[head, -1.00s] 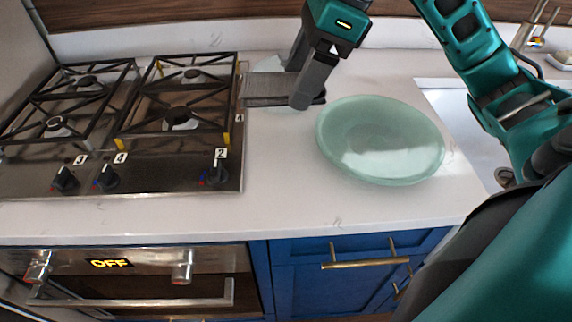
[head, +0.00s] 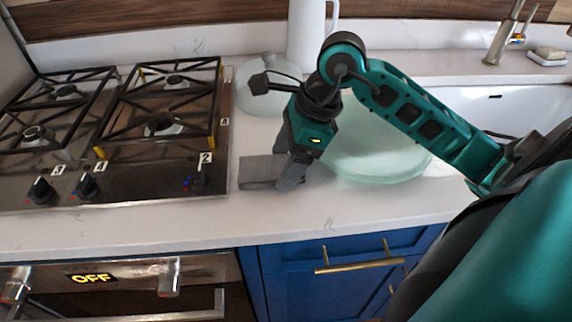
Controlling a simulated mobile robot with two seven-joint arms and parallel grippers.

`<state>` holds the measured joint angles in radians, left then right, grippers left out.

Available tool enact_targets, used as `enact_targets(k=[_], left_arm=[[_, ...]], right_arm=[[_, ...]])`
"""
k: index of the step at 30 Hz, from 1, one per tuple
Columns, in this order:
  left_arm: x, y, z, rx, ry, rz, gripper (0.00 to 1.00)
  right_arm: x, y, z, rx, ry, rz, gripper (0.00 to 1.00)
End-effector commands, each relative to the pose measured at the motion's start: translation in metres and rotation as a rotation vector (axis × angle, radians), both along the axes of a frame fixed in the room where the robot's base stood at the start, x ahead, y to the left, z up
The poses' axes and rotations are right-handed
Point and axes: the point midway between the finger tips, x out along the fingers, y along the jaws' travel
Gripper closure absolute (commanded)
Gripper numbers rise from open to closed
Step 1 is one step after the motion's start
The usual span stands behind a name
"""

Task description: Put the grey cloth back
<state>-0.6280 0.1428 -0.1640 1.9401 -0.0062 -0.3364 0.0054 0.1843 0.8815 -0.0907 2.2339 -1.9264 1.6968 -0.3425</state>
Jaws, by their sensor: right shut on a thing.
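The grey cloth (head: 258,171) is a small dark grey folded piece at the counter, just right of the stove and left of the large glass plate. My right gripper (head: 287,177) points down and is shut on the right end of the cloth. The fingers hide part of that end. I cannot tell whether the cloth rests flat on the counter or is held just above it. My left gripper is not in view.
The large pale green glass plate (head: 375,160) is right of the gripper, partly behind my arm. A glass dish (head: 250,92) and a white pitcher (head: 305,35) stand behind. The gas stove (head: 120,175) is left, the sink (head: 500,105) right. The front counter strip (head: 215,222) is clear.

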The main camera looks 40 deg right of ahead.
Motion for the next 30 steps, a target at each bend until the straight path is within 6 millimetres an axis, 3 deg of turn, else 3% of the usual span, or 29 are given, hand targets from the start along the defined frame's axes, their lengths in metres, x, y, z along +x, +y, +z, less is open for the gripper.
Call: enact_targets(k=[3, 15, 16, 18, 24, 30], left_arm=[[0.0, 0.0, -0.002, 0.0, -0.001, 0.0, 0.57], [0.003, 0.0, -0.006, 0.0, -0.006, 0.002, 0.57], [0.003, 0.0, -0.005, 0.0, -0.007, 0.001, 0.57], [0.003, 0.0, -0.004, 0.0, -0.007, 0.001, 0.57], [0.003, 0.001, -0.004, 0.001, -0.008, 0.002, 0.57], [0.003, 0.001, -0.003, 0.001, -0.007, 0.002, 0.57]], right_arm=[[-0.001, 0.001, -0.018, 0.003, 0.005, 0.0, 0.5], [0.0, 0.0, -0.024, 0.0, 0.0, 0.001, 0.5], [0.0, 0.0, -0.023, 0.0, 0.0, 0.001, 0.25], [0.0, 0.0, -0.022, 0.0, 0.0, 0.001, 0.18], [0.0, 0.0, -0.022, 0.0, 0.0, 0.001, 0.01], [0.0, 0.0, -0.022, 0.0, 0.0, 0.001, 0.01]])
